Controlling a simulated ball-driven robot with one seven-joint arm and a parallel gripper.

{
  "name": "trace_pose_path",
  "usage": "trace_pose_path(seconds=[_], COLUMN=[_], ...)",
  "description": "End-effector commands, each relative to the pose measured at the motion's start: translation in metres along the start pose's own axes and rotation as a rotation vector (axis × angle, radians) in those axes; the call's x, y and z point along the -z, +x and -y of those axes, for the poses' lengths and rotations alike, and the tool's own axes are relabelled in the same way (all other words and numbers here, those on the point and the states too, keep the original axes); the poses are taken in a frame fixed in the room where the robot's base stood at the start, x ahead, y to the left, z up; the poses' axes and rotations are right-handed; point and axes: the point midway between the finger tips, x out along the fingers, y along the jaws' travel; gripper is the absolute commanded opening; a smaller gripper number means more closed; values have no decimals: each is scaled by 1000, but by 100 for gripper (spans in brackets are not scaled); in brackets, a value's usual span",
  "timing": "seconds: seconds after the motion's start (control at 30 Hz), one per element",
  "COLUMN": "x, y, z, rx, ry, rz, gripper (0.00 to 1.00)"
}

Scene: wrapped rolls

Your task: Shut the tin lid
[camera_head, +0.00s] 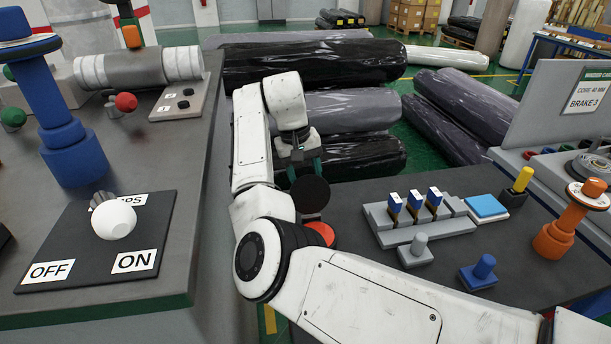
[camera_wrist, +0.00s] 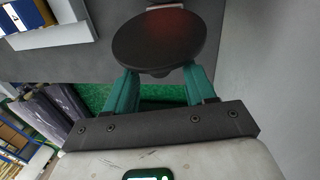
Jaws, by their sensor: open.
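A dark round disc, which looks like the tin lid (camera_head: 310,194), stands raised and tilted at the left end of the right-hand bench. It also shows large in the wrist view (camera_wrist: 158,42), with a reddish sheen and a pale fitting at its far edge. A red round part (camera_head: 322,232) below it, partly hidden by my arm, may be the tin; its body is not clear. My gripper (camera_head: 302,160) is just behind the lid. In the wrist view its green fingers (camera_wrist: 160,88) are apart, either side of the lid's near edge. I cannot tell whether they touch it.
A grey holder with blue-topped pieces (camera_head: 420,220), a blue knob (camera_head: 479,272) and an orange post (camera_head: 570,225) stand on the right bench. The left bench holds an OFF/ON switch panel (camera_head: 100,240). Dark wrapped rolls (camera_head: 315,62) lie on the floor behind.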

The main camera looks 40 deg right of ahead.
Motion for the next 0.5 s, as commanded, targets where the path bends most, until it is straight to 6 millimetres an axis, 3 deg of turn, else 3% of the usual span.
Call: trace_pose_path(seconds=[0.43, 0.5], x=[0, 0], y=[12, 12], z=[0, 0], rx=[0, 0], ry=[0, 0], rz=[0, 0], gripper=[55, 49])
